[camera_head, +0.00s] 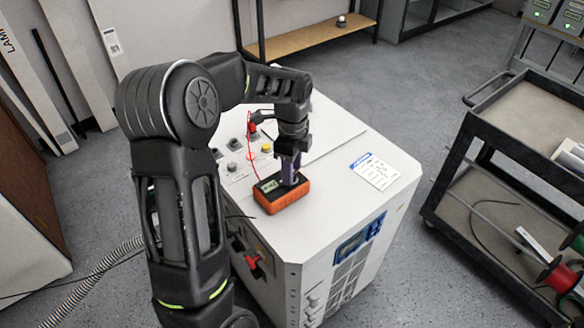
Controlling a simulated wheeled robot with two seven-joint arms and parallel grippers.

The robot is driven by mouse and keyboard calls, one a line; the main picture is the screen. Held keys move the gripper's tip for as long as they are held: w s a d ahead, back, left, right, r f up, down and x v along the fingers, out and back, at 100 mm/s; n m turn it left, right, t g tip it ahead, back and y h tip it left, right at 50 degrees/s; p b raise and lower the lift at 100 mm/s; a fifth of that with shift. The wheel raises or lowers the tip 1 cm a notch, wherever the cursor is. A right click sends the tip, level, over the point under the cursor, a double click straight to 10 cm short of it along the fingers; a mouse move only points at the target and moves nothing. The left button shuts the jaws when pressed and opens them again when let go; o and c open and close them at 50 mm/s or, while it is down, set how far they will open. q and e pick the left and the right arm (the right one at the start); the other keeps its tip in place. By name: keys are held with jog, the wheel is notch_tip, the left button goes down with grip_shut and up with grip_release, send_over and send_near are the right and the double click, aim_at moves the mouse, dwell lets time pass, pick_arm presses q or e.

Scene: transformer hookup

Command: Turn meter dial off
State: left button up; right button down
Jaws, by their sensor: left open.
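An orange and black meter (281,193) lies on the white top of the transformer cabinet (340,205). Its small display (269,186) shows at its left end. My left gripper (290,178) points straight down onto the meter, with its fingertips at the right part of the meter's face. The gripper is open, and the dial is hidden behind its fingers. A red lead (249,150) runs from near the meter to the panel at the back. My right gripper is not in view.
A printed card (374,171) lies on the top to the right. A black cart (500,150) stands at the right. A wooden shelf (312,38) is at the back.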

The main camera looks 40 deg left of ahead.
pick_arm(q)
jog(key=shift+f, duration=0.35)
jog(key=shift+c, duration=0.5)
grip_shut()
